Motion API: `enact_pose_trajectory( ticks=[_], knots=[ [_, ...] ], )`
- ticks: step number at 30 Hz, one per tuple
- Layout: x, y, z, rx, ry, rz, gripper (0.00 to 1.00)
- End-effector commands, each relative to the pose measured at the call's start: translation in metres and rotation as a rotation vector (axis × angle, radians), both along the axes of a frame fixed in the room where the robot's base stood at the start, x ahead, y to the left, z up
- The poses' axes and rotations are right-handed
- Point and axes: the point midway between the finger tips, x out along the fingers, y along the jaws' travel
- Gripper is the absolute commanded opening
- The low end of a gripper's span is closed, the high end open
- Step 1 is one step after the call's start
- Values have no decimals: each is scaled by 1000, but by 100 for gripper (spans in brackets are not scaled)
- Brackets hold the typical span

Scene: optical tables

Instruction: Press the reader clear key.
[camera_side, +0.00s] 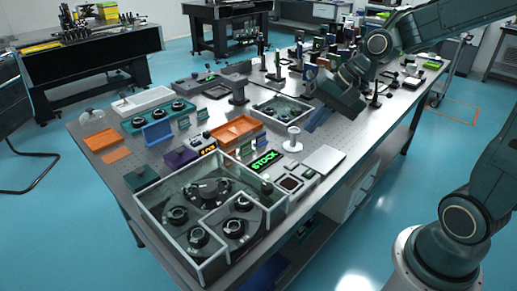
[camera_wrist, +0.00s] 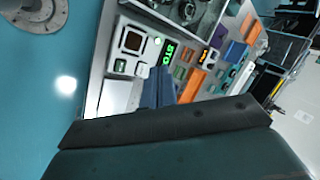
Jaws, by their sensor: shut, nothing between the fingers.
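The reader appears to be a pale unit with a dark square window (camera_side: 290,183), beside the green lit STOCK display (camera_side: 265,161) near the table's front edge. In the wrist view the dark window (camera_wrist: 132,40) is at upper left, with small keys (camera_wrist: 120,66) below it and a green light to its right. The key labels are too small to read, so I cannot tell which is clear. My gripper (camera_side: 313,125) is shut and empty, above the table, behind and to the right of the reader. Its blue fingers (camera_wrist: 158,88) point toward the display in the wrist view.
A clear-walled enclosure (camera_side: 165,205) with round black fixtures stands left of the reader. A pale flat plate (camera_side: 324,158) lies right of it, and a white spool-shaped stand (camera_side: 293,138) rises behind. Orange trays (camera_side: 236,130) and small blocks crowd the table farther left.

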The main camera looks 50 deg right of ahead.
Motion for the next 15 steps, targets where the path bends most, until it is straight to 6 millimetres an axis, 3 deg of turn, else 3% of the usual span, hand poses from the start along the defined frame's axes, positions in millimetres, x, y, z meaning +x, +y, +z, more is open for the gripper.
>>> enact_pose_trajectory(
  ticks=[15],
  knots=[
    [55, -35, -44, 420, 103, -400, 0]
  ],
)
